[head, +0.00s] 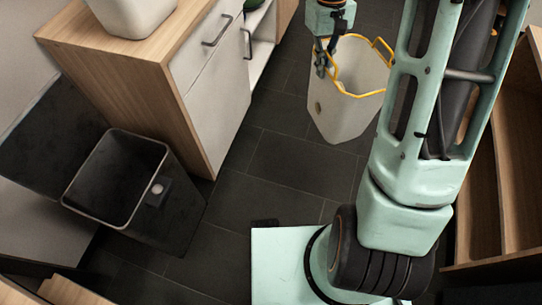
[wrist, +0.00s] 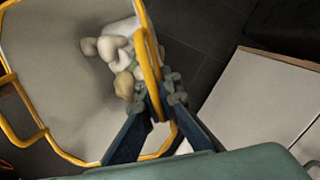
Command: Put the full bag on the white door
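The bag (head: 345,100) is pale, with a yellow rim and handle. It hangs from my gripper (head: 322,66), above or near the dark floor; I cannot tell whether it touches. In the wrist view the bag (wrist: 60,70) is open-topped, with several pale lumps (wrist: 118,58) inside. My gripper's fingers (wrist: 160,105) close around the yellow handle at the bag's side. A white door (head: 222,105) with a dark handle is on the wooden cabinet, left of the bag. A white panel (wrist: 262,95) shows at the right in the wrist view; I cannot tell whether it is that door.
A dark open bin (head: 115,180) stands at left by the cabinet. A pale container (head: 130,15) sits on the wooden cabinet top (head: 95,30). An open wooden shelf unit (head: 500,190) is at right. Dark tiled floor (head: 270,160) between bin and bag is clear.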

